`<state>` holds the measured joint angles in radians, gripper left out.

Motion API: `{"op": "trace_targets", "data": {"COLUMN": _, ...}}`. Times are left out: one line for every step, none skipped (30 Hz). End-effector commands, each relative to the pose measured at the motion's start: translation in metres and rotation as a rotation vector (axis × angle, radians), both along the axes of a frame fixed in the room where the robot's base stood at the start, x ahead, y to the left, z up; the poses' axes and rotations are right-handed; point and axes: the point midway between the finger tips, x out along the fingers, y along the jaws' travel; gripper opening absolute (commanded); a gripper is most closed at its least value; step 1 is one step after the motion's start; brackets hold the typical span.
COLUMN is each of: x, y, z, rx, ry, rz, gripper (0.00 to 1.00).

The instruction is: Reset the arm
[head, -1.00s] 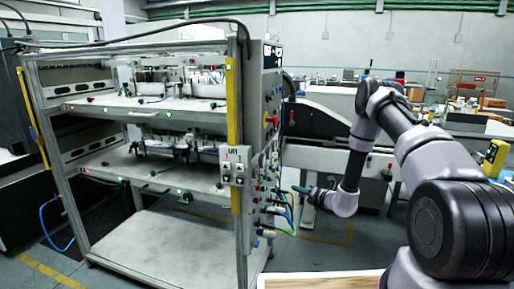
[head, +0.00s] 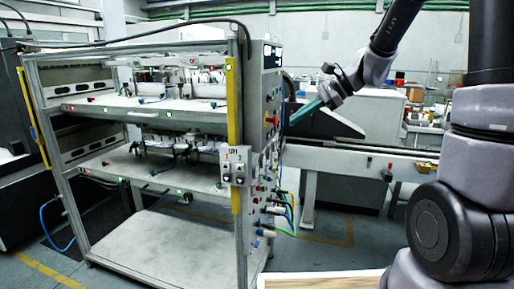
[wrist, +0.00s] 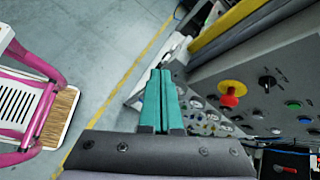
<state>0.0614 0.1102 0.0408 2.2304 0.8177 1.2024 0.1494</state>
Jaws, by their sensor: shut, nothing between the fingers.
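My gripper (head: 306,112) is at the end of my raised arm in the head view, to the right of the control panel side of the machine rack. Its teal fingers (wrist: 158,98) show in the wrist view, pressed together with nothing between them. The fingers point down and left in the head view. The gripper looks apart from the panel, though the exact gap is hard to tell.
The metal rack (head: 150,200) with two shelves of fixtures stands at left. Its panel has a red and yellow knob (wrist: 232,92) and several buttons close to the gripper. A wooden-topped surface (head: 320,281) lies at the bottom. A grey conveyor (head: 350,158) runs behind.

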Motion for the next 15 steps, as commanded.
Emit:
{"op": "trace_targets", "data": {"x": -0.017, "y": -0.006, "z": 0.013, "rx": -0.063, "ry": -0.071, "rz": 0.045, "gripper": 0.0}}
{"op": "trace_targets", "data": {"x": -0.027, "y": -0.01, "z": 0.018, "rx": -0.103, "ry": -0.109, "rz": 0.073, "gripper": 0.0}}
{"op": "trace_targets", "data": {"x": -0.04, "y": -0.016, "z": 0.024, "rx": -0.158, "ry": -0.161, "rz": 0.109, "gripper": 0.0}}
{"op": "trace_targets", "data": {"x": -0.049, "y": -0.02, "z": 0.029, "rx": -0.2, "ry": -0.2, "rz": 0.136, "gripper": 0.0}}
{"op": "trace_targets", "data": {"x": -0.058, "y": -0.025, "z": 0.033, "rx": -0.241, "ry": -0.239, "rz": 0.162, "gripper": 0.0}}
{"op": "trace_targets", "data": {"x": -0.07, "y": -0.033, "z": 0.038, "rx": -0.297, "ry": -0.291, "rz": 0.194, "gripper": 0.0}}
{"op": "trace_targets", "data": {"x": -0.078, "y": -0.038, "z": 0.042, "rx": -0.34, "ry": -0.329, "rz": 0.219, "gripper": 0.0}}
{"op": "trace_targets", "data": {"x": -0.086, "y": -0.044, "z": 0.046, "rx": -0.382, "ry": -0.368, "rz": 0.242, "gripper": 0.0}}
{"op": "trace_targets", "data": {"x": -0.098, "y": -0.052, "z": 0.05, "rx": -0.439, "ry": -0.419, "rz": 0.273, "gripper": 0.0}}
{"op": "trace_targets", "data": {"x": -0.105, "y": -0.058, "z": 0.054, "rx": -0.484, "ry": -0.458, "rz": 0.295, "gripper": 0.0}}
{"op": "trace_targets", "data": {"x": -0.113, "y": -0.064, "z": 0.057, "rx": -0.527, "ry": -0.494, "rz": 0.317, "gripper": 0.0}}
{"op": "trace_targets", "data": {"x": -0.123, "y": -0.073, "z": 0.061, "rx": -0.586, "ry": -0.545, "rz": 0.344, "gripper": 0.0}}
{"op": "trace_targets", "data": {"x": -0.13, "y": -0.079, "z": 0.064, "rx": -0.629, "ry": -0.581, "rz": 0.365, "gripper": 0.0}}
{"op": "trace_targets", "data": {"x": -0.136, "y": -0.085, "z": 0.067, "rx": -0.671, "ry": -0.614, "rz": 0.383, "gripper": 0.0}}
{"op": "trace_targets", "data": {"x": -0.144, "y": -0.093, "z": 0.071, "rx": -0.725, "ry": -0.659, "rz": 0.405, "gripper": 0.0}}
